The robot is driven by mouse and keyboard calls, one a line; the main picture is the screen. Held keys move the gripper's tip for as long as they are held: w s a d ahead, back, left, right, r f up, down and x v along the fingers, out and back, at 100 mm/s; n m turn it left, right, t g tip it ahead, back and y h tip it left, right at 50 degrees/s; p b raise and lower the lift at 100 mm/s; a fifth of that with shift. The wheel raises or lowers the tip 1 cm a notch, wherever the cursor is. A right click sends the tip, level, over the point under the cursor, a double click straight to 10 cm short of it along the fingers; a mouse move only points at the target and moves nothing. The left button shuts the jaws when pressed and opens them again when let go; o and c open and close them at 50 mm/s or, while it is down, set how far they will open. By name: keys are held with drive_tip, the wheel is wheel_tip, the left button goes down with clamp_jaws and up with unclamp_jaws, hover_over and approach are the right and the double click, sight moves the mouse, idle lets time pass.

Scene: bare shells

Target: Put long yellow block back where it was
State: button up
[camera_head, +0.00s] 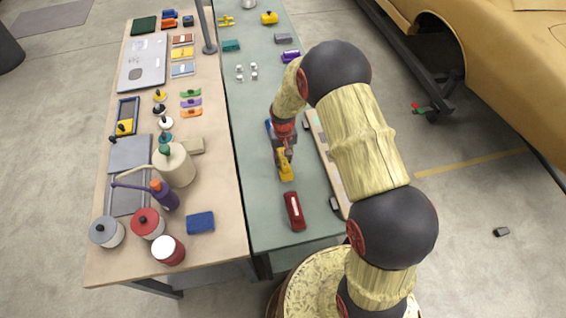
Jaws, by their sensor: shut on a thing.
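My gripper (284,150) is over the green table top, right of the pale wooden table, and is shut on a yellow piece. The long yellow block (286,172) shows just below the fingers, its length pointing toward the near edge. The fingers and wrist hide its far end. I cannot tell whether it touches the table top or hangs a little above it.
A red toy car (293,211) lies nearer on the green table (250,190). A long shallow tray (323,155) lies to the right, partly behind my arm. Bottles, jars and a blue sponge (200,222) crowd the wooden table (222,250). Green top left of my gripper is clear.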

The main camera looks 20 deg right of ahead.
sight(283, 163)
drive_tip(key=shift+w+f, duration=0.25)
drive_tip(key=shift+f, duration=1.5)
drive_tip(key=shift+f, duration=0.2)
drive_tip(key=o, duration=0.9)
drive_tip(key=shift+o, duration=0.5)
drive_tip(key=shift+r, duration=0.15)
